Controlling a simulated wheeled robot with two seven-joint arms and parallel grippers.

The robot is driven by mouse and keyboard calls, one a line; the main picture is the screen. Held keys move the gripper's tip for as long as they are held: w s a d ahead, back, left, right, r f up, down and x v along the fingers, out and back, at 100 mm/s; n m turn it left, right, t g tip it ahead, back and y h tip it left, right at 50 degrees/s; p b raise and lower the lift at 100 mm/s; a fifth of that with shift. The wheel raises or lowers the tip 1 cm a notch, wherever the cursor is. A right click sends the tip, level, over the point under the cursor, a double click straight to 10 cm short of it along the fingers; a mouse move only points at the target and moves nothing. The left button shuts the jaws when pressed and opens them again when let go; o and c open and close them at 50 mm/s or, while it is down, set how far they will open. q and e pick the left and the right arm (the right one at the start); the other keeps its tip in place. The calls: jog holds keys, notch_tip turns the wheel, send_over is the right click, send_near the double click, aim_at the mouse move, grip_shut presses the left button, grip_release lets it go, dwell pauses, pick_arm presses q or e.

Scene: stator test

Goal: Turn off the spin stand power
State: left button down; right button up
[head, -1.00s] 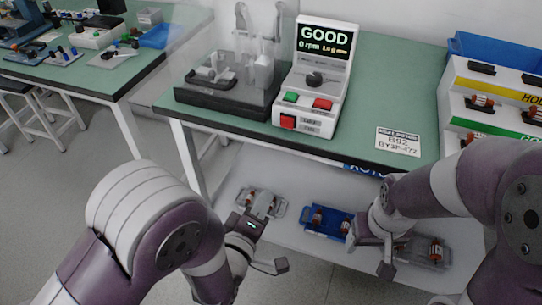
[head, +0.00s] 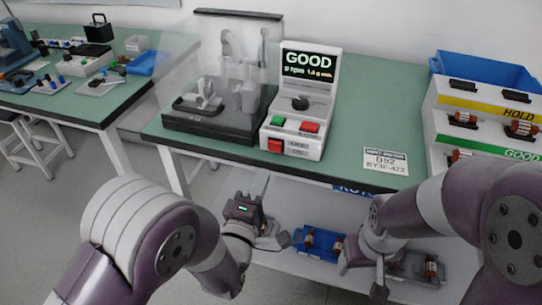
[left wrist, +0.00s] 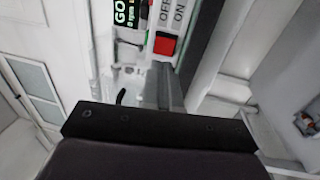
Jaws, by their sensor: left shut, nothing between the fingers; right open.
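The spin stand's white control box (head: 300,100) stands on the green bench. Its screen reads GOOD and 0 rpm. A red power switch (head: 275,146) sits low on its front beside an OFF/ON label (head: 297,148). The switch also shows in the left wrist view (left wrist: 165,46), just beyond the fingertips. A green button (head: 279,123) and a red button (head: 309,127) sit above it. My left gripper (head: 263,184) is shut and empty, below the bench's front edge, pointing up toward the switch and apart from it. My right gripper (head: 364,277) is open and empty by the lower shelf.
The spin stand's dark base with a clear hood (head: 215,125) stands left of the box. A sorting rack (head: 480,100) with HOLD and GOOD labels is at right. A paper label (head: 386,161) lies on the bench. A blue tray (head: 318,242) with parts is on the lower shelf.

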aim_at(275, 145)
pick_arm(q)
jog(key=x, duration=0.7)
jog(key=shift+w, duration=0.1)
jog(key=shift+r, duration=0.1)
